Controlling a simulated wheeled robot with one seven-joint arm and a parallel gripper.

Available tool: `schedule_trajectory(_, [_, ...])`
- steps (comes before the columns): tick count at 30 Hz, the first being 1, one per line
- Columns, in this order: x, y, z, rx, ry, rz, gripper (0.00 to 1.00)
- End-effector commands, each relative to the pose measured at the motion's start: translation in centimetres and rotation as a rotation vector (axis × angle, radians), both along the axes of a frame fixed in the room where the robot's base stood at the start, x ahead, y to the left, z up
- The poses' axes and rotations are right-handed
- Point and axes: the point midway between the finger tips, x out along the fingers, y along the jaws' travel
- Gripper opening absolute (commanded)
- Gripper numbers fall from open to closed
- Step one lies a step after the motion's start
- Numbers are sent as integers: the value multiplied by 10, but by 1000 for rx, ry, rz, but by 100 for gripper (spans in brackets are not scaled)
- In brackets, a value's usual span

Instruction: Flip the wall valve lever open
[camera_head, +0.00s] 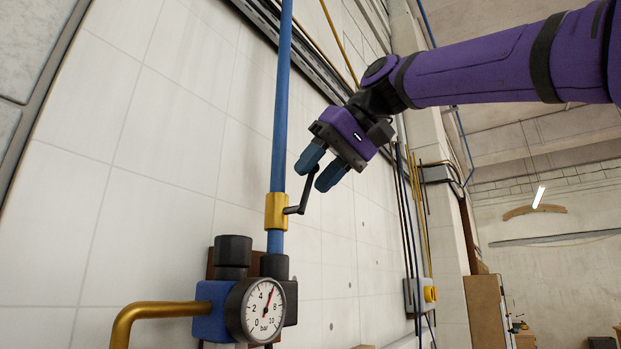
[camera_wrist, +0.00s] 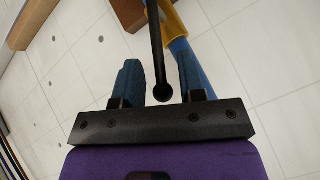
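The wall valve has a brass body (camera_head: 276,211) on a vertical blue pipe (camera_head: 281,110). Its black lever (camera_head: 302,199) sticks out to the right and bends upward toward my gripper. My gripper (camera_head: 318,171) is open, with its two blue fingers just above and around the lever's upper end. In the wrist view the lever (camera_wrist: 157,45) runs between the two separated fingers, its round end (camera_wrist: 163,92) near the gripper's base. Gaps show on both sides of the lever, so I see no grip on it. The brass body also shows in the wrist view (camera_wrist: 171,24).
A pressure gauge (camera_head: 264,310) on a blue block sits below the valve, with a bent brass pipe (camera_head: 160,309) at its left. The pale tiled wall (camera_head: 160,160) is close behind the pipe.

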Motion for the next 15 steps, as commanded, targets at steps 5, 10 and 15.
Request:
schedule_trajectory(5, [-11, -22, 25, 2, -3, -1, 37])
schedule_trajectory(10, [-20, -41, 46, 1, -4, -1, 37])
schedule_trajectory(15, [-26, -53, 59, 2, -2, 1, 37])
